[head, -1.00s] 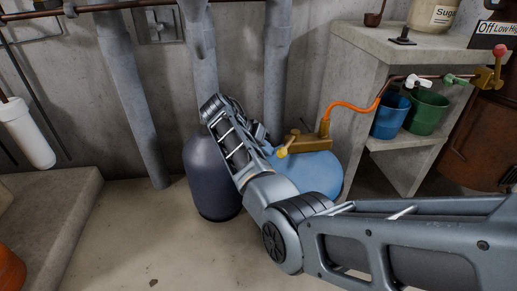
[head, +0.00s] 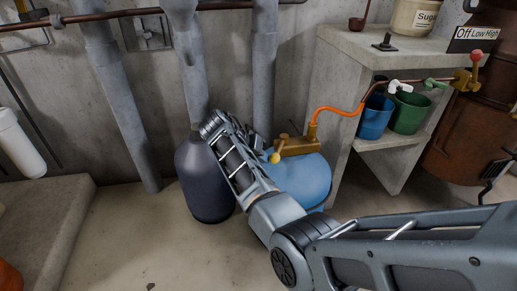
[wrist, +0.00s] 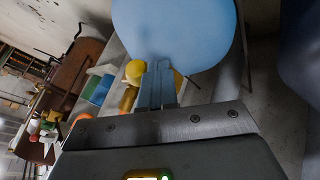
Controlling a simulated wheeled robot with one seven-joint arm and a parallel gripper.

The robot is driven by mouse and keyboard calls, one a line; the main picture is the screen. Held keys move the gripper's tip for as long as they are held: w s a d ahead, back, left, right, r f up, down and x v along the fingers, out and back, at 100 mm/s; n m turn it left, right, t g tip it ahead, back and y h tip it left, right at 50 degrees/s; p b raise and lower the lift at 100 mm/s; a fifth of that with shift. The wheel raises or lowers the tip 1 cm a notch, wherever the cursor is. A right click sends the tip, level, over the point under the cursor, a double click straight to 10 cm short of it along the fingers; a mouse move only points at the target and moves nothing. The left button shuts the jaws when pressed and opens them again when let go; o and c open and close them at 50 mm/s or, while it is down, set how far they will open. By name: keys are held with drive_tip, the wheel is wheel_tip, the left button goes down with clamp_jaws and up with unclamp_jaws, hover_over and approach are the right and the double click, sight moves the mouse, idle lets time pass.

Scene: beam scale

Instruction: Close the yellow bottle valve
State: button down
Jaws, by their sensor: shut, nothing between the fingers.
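The valve's yellow handle (head: 275,157) sticks out at the left of the brass body, towards me. In the wrist view the blue bottle (wrist: 175,28) fills the top middle, and the round yellow handle end (wrist: 134,72) sits just left of my fingertips. My gripper (wrist: 160,68) is shut and empty, its fingers close beside the handle. I cannot tell whether they touch it. In the head view my forearm hides the gripper.
A dark grey bottle (head: 205,180) stands left of my forearm, close to it. An orange hose (head: 338,110) runs from the valve to a copper pipe. Blue (head: 374,118) and green (head: 409,112) buckets sit on the stand's shelf (head: 385,143). Floor at front left is clear.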

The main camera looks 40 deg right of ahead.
sight(277, 160)
drive_tip(key=s+p, duration=0.1)
drive_tip(key=n+p, duration=0.1)
drive_tip(key=p, duration=0.1)
drive_tip(key=s+n+t+p, duration=0.1)
drive_tip(key=shift+s+d+r, duration=0.3)
drive_tip(key=shift+s+r, duration=0.05)
drive_tip(key=shift+r, duration=0.05)
drive_tip(key=s+n+p, duration=0.1)
drive_tip(key=p, duration=0.1)
drive_tip(key=s+d+n+t+p, duration=0.1)
drive_tip(key=p, duration=0.1)
drive_tip(key=shift+s+t, duration=0.1)
drive_tip(key=shift+t, duration=0.2)
drive_tip(key=s+d+n+p, duration=0.1)
drive_tip(key=s+d+n+t+p, duration=0.1)
drive_tip(key=p, duration=0.1)
drive_tip(key=shift+s+d+f+t, duration=0.1)
drive_tip(key=shift+s+f+t, duration=0.2)
drive_tip(key=shift+s+f, duration=0.1)
